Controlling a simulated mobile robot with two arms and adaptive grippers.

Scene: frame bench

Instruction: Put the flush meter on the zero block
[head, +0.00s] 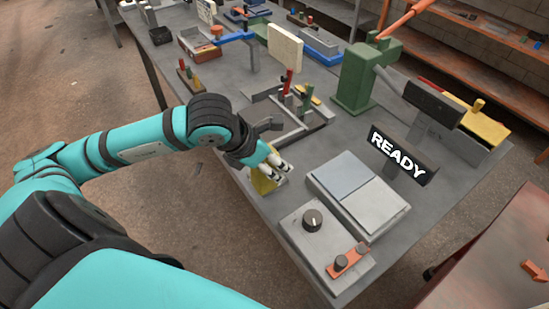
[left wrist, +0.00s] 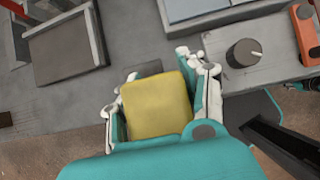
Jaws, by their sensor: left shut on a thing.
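My left gripper (head: 273,166) is at the near-left edge of the bench, shut on a yellow block-shaped thing (head: 262,185), which I take to be the flush meter. In the left wrist view the yellow thing (left wrist: 157,105) sits between both fingers of the left gripper (left wrist: 160,100). A small flat grey piece (left wrist: 143,70) shows just beyond it, partly hidden; it may be the zero block, but I cannot tell for sure. Whether the yellow thing touches it or the bench is hidden. My right gripper is not in view.
Right of the gripper lie a flat grey-and-blue panel (head: 378,207) and a grey control box (head: 308,238) with a black knob. A READY sign (head: 398,156) and a green press (head: 352,82) stand behind. A grey frame fixture (head: 297,128) is just beyond the gripper.

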